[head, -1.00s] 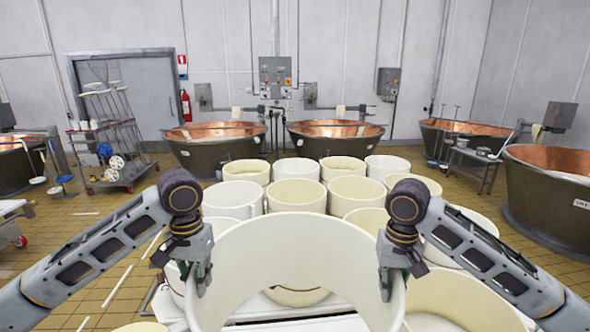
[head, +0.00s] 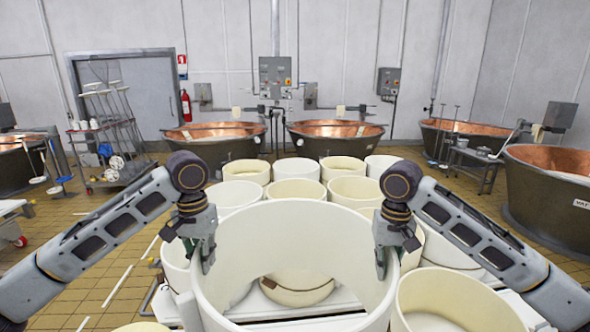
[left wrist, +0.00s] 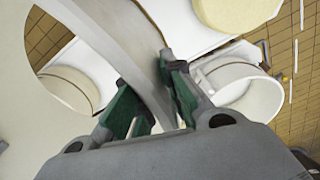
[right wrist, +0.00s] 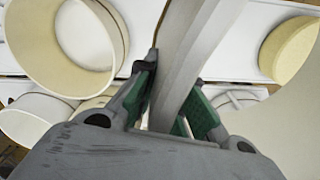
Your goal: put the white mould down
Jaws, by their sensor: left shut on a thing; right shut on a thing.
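The white mould (head: 300,232) is a large open ring at the bottom middle of the head view, held between my two arms. My left gripper (head: 207,257) is shut on its left wall and my right gripper (head: 383,258) on its right wall. Its wall passes between the green-padded fingers in the left wrist view (left wrist: 128,45) and in the right wrist view (right wrist: 183,50). The white table and part of a cream mould show through the ring. I cannot tell whether its lower edge touches the table.
Several cream and white moulds, such as one at the back (head: 295,192), crowd beyond the held one. A cream mould (head: 455,290) stands close at the right. Copper vats (head: 335,140) line the back wall. A tool rack (head: 105,130) stands at the back left.

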